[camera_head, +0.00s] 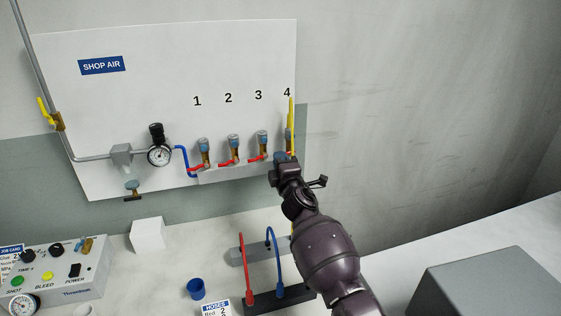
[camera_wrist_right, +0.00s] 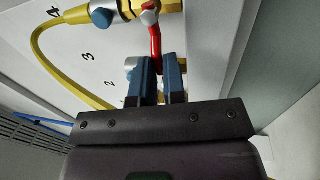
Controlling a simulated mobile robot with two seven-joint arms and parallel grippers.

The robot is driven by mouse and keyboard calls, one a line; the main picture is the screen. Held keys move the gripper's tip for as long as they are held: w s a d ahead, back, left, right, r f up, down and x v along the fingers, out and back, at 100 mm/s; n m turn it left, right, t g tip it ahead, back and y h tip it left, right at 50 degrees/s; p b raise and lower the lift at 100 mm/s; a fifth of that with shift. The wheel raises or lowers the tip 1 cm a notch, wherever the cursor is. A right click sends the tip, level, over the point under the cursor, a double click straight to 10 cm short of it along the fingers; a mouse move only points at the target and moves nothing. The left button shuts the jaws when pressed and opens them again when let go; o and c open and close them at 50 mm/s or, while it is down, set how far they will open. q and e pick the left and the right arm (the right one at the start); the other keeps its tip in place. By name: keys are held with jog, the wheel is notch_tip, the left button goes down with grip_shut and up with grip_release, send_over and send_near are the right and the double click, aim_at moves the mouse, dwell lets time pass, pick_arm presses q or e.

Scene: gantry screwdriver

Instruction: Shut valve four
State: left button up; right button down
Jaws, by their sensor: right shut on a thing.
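Valve four is at the right end of the row on the white panel, under the printed 4 (camera_head: 287,93). Its brass body (camera_head: 289,145) is partly hidden by my right gripper in the head view. My right gripper (camera_head: 284,157) is at the valve's lower front. In the wrist view its two blue fingers (camera_wrist_right: 161,66) are shut on the red lever (camera_wrist_right: 155,42), which hangs from the valve's fitting. My left gripper is not in view.
Valves one (camera_head: 204,152), two (camera_head: 233,149) and three (camera_head: 262,145) stand to the left with red levers out to the left. A gauge (camera_head: 159,155) is farther left. Below are a hose rack (camera_head: 276,297), a blue cup (camera_head: 196,289) and a grey box (camera_head: 490,285).

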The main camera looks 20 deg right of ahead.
jog(key=c, duration=1.2)
grip_release()
jog(key=shift+s, duration=0.1)
jog(key=s, duration=0.3)
jog(key=s+f+p, duration=0.1)
jog(key=s, duration=0.3)
jog(key=s+f, duration=0.1)
jog(key=s, duration=0.2)
jog(key=shift+s+d+p, duration=0.15)
jog(key=shift+s+p, duration=0.05)
jog(key=shift+p, duration=0.2)
